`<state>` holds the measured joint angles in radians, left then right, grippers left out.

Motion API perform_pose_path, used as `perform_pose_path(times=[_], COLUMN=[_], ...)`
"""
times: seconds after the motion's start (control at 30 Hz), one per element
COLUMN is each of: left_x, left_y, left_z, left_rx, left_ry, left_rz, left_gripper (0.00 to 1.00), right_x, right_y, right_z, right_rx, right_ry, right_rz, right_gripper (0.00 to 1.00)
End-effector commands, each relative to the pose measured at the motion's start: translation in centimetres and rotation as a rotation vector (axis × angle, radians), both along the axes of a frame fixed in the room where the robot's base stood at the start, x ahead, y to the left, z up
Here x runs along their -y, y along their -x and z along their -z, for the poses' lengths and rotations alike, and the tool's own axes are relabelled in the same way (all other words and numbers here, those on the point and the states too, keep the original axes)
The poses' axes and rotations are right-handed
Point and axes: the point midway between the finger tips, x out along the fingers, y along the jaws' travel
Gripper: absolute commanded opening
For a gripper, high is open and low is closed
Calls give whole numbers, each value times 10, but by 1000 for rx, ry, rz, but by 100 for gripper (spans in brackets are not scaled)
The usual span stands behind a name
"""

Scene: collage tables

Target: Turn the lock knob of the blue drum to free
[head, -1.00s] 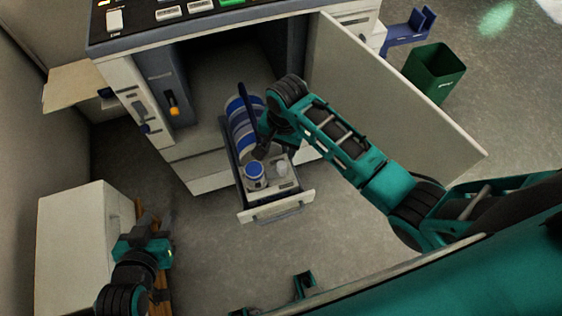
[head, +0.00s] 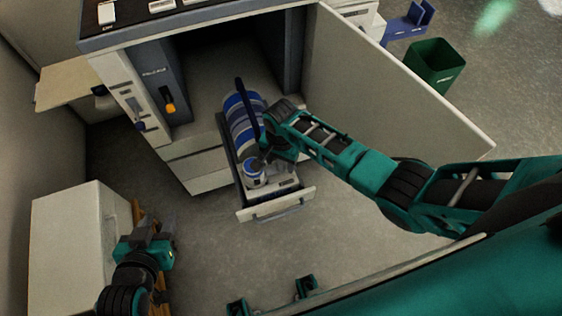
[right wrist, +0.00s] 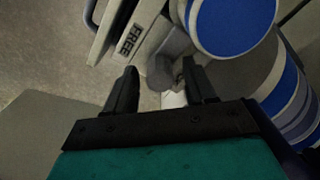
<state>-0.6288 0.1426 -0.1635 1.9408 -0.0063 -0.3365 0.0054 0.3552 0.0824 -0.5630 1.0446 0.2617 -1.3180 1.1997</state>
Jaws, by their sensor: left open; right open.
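The blue drum (head: 240,112), with blue and white bands, lies in the pulled-out drawer (head: 246,214); its banded side also shows in the right wrist view (right wrist: 284,88). A round blue-topped part (head: 254,174) sits at the drawer's front; its blue face is large in the right wrist view (right wrist: 236,22). A grey lock knob (right wrist: 168,72) is beside the "FREE" label (right wrist: 130,38). My right gripper (right wrist: 161,68) is open, its fingertips on either side of the knob; contact is unclear. In the head view the right gripper hides the knob. My left gripper (head: 168,232) is open, far from the drawer.
The open cabinet door (head: 385,105) stands right of the drawer, behind my right arm. A white box (head: 75,245) is by my left gripper. A green bin (head: 436,66) stands at the back right. The floor in front of the drawer is clear.

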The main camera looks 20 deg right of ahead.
Motion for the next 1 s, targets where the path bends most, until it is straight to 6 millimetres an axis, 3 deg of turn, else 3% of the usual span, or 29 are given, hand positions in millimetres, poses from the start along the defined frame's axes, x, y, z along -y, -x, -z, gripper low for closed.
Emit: perform_pose_path(times=[0.33,0.9,1.0], left_x=[0,0,-1], left_y=[0,-4,-4], left_z=[1,-1,-1], left_rx=[0,8,8], left_ry=[0,0,0], left_rz=[0,-1,-1], left_gripper=[43,43,43], right_x=[0,0,0], right_y=[0,0,0], right_z=[4,4,4], right_rx=[1,1,1], right_ry=[-1,1,1], right_rz=[0,0,-1], right_gripper=[55,1,0])
